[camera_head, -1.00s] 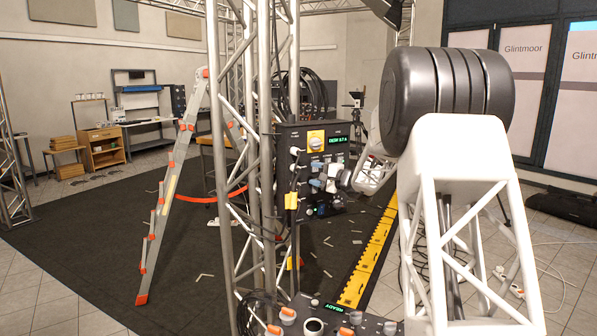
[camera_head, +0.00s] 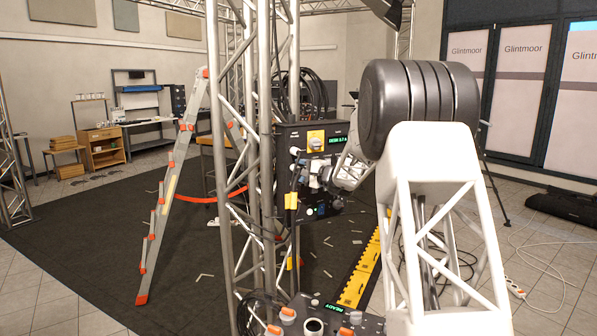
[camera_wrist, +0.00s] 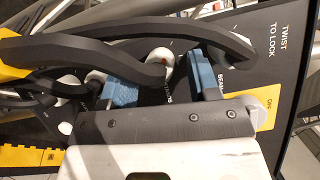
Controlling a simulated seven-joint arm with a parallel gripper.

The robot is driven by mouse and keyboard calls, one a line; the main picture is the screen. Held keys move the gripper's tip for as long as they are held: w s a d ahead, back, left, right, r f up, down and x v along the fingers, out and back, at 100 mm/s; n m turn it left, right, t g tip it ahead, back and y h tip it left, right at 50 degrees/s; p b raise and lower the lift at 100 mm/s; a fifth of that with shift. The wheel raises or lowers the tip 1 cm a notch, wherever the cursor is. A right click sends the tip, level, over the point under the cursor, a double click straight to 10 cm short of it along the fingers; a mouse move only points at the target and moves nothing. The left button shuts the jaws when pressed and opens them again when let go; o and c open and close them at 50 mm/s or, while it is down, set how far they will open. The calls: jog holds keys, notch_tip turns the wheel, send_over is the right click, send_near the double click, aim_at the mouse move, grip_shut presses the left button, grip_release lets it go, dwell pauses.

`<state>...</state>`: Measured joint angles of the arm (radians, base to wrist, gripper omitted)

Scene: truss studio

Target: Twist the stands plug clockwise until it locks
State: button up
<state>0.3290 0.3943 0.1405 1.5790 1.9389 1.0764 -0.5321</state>
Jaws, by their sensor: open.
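The dark patch panel (camera_head: 288,142) hangs on the truss, with a yellow switch plate and a green-lit display at its top. In the wrist view the panel (camera_wrist: 285,75) reads "TWIST TO LOCK". My gripper (camera_wrist: 160,82) is open, with one blue-padded finger on each side of a whitish round plug (camera_wrist: 158,57). This appears to be the stands plug; its label is mostly hidden, and contact with the fingers cannot be told. Black cables arch across the view above the fingers. In the head view my gripper (camera_head: 316,173) is at the panel's front, and the plug is too small to make out.
Truss tubes (camera_head: 266,100) stand close to the panel's left. A ladder (camera_head: 168,190) is farther left. A yellow cable ramp (camera_head: 360,275) lies on the floor below. A lower control box (camera_head: 335,318) with orange-marked connectors stands in front.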

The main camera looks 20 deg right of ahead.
jog(key=shift+w+a, duration=0.25)
jog(key=shift+w, duration=0.1)
jog(key=shift+c, duration=0.5)
jog(key=c, duration=0.8)
jog(key=shift+m, duration=0.3)
jog(key=m+t, duration=0.1)
jog(key=m, duration=0.1)
jog(key=m+t, duration=0.1)
jog(key=shift+f+m+y, duration=0.2)
jog(key=shift+m+y, duration=0.1)
jog(key=shift+m, duration=0.1)
jog(key=m+t, duration=0.1)
jog(key=m, duration=0.2)
jog(key=m+t+h, duration=0.1)
jog(key=m, duration=0.1)
jog(key=shift+a+m, duration=0.1)
jog(key=shift+m, duration=0.3)
jog(key=shift+t, duration=0.3)
